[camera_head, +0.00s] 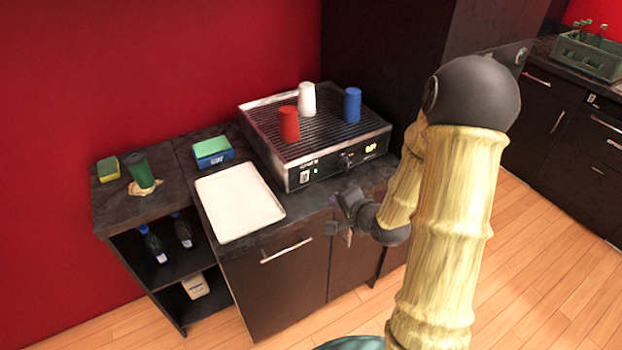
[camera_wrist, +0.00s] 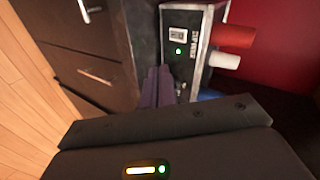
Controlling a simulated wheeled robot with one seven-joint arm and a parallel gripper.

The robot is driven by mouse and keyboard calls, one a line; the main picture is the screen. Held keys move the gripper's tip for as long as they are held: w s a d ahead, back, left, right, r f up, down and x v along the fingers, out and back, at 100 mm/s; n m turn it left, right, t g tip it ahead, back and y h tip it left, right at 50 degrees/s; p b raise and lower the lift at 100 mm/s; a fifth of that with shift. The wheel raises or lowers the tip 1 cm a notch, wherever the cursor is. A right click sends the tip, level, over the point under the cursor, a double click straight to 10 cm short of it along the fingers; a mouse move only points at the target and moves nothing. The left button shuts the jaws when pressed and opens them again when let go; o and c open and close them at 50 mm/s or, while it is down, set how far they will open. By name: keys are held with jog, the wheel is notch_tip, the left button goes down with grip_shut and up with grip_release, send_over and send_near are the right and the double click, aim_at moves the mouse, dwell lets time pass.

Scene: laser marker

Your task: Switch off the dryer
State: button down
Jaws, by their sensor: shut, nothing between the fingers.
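The dryer (camera_head: 272,155) is a metal box with a slatted top on the dark counter. Its front panel carries a white switch (camera_head: 305,176), a small green light (camera_head: 316,171), a dark knob (camera_head: 346,158) and a lit yellow-green display (camera_head: 370,147). In the wrist view the dryer panel (camera_wrist: 192,70) stands upright in the picture, with the switch (camera_wrist: 177,35) and the lit green light (camera_wrist: 179,50) near its top. My gripper (camera_head: 333,225) is shut and empty, in front of the dryer and below its panel. Its fingers (camera_wrist: 157,75) appear beside the panel, apart from the switch.
A red cup (camera_head: 289,124), a white cup (camera_head: 307,99) and a blue cup (camera_head: 352,105) stand upside down on the dryer. A white tray (camera_head: 238,201) lies left of it. A blue-green box (camera_head: 212,152), green cup (camera_head: 141,171) and sponge (camera_head: 108,169) are further left.

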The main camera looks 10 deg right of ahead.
jog(key=shift+w+r+m+t+y, duration=0.2)
jog(key=shift+m+t, duration=0.1)
jog(key=shift+m, duration=0.15)
jog(key=shift+w+r+m+t+y, duration=0.1)
jog(key=shift+w+m+t+y, duration=0.15)
jog(key=shift+m, duration=0.2)
jog(key=shift+f, duration=0.1)
jog(key=p, duration=0.2)
send_near(306, 174)
jog(key=w+f, duration=0.1)
jog(key=w+a+f, duration=0.1)
jog(key=f, duration=0.1)
jog(key=shift+a, duration=0.1)
jog(key=shift+w+a+r+p, duration=0.15)
jog(key=shift+w+p, duration=0.15)
jog(key=shift+w, duration=0.3)
jog(key=shift+w+a+r+p, duration=0.1)
jog(key=shift+w+a+p, duration=0.15)
jog(key=shift+w, duration=0.95)
